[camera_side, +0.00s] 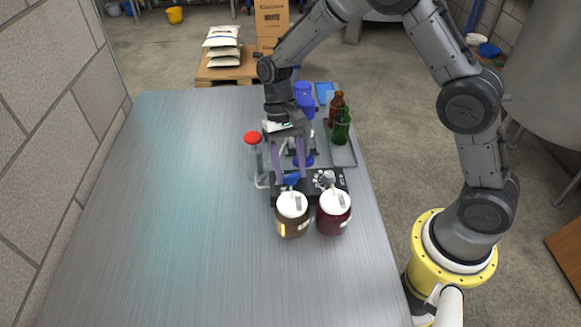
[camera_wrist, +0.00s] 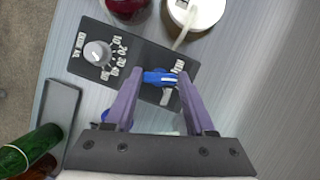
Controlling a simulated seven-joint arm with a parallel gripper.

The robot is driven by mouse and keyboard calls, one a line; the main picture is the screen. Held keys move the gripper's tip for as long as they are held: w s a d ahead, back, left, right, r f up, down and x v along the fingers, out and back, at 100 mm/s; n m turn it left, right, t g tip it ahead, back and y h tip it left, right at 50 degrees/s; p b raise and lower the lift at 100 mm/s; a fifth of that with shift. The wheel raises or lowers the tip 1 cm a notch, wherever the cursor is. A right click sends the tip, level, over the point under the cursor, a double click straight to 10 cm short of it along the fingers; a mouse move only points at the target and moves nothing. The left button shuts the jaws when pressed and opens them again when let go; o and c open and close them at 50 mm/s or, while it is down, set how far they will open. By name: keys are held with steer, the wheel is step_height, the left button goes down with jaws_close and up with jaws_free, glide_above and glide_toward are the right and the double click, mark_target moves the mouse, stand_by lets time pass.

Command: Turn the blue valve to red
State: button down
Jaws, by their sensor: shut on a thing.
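The blue valve handle (camera_wrist: 160,77) sits on a black panel (camera_wrist: 140,58) and lies roughly crosswise between my fingertips. My gripper (camera_wrist: 158,76) is shut on it, with a purple finger at each end. In the side view my gripper (camera_side: 291,177) points down at the left part of the panel, and the blue valve (camera_side: 291,179) shows between the fingertips. White lettering by the valve is partly covered by my right finger. I see no red mark on the visible part of the panel.
A numbered grey dial (camera_wrist: 97,53) sits beside the valve. Two white-lidded jars, one amber (camera_side: 292,225) and one dark red (camera_side: 333,223), stand in front of the panel. A red-topped item (camera_side: 252,138) stands left. Green (camera_side: 341,128) and brown bottles stand on a grey tray. The table's left is clear.

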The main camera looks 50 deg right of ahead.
steer(key=n+h, duration=0.1)
steer(key=n, duration=0.2)
steer(key=n+h, duration=0.1)
steer(key=n, duration=0.2)
steer(key=shift+w+a+h, duration=0.1)
steer(key=shift+a+h, duration=0.05)
steer(key=shift+h, duration=0.15)
steer(key=shift+n, duration=0.4)
steer(key=shift+c, duration=1.2)
jaws_free()
steer(key=shift+r, duration=0.15)
steer(key=v, duration=1.3)
steer(key=shift+w+r, duration=0.2)
steer(key=shift+w, duration=0.2)
